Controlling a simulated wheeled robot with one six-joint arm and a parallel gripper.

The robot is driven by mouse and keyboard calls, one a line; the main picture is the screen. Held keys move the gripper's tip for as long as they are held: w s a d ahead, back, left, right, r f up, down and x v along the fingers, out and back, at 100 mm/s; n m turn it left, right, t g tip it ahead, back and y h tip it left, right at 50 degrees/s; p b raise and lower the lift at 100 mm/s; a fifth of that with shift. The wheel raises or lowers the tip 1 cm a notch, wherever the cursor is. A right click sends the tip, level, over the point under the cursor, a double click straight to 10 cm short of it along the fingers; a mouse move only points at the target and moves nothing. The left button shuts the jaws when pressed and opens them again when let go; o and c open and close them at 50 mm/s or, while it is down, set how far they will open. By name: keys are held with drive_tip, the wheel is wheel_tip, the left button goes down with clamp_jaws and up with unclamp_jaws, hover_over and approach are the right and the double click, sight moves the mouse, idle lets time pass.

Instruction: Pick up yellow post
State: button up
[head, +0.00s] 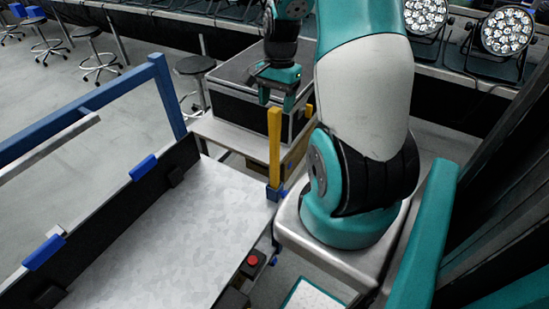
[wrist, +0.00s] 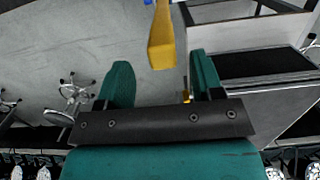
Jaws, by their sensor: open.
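The yellow post (head: 274,150) stands upright in a blue socket at the corner of a grey cart in the head view. It also shows in the wrist view (wrist: 161,42), its near end between the two fingertips across the picture. My gripper (head: 277,101) is open, its fingers pointing down just above the top of the post in the head view. In the wrist view the gripper (wrist: 159,66) shows two teal fingers spread apart, with visible gaps on both sides of the post. I cannot tell whether the post's end lies between the fingers in depth.
The grey cart bed (head: 170,235) has black side walls and a blue rail (head: 85,112). A black case (head: 245,105) sits on a low table behind the post. A red button (head: 253,260) is on the cart's near side. Stools and stage lamps stand farther back.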

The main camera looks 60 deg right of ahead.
sight(274, 120)
drive_tip(key=shift+w+a+f+p, duration=0.1)
drive_tip(key=shift+a+f+p, duration=0.15)
drive_tip(key=shift+f, duration=1.2)
drive_tip(key=shift+a+f+p, duration=0.1)
drive_tip(key=shift+f+p, duration=0.1)
drive_tip(key=shift+f, duration=1.25)
drive_tip(key=c, duration=1)
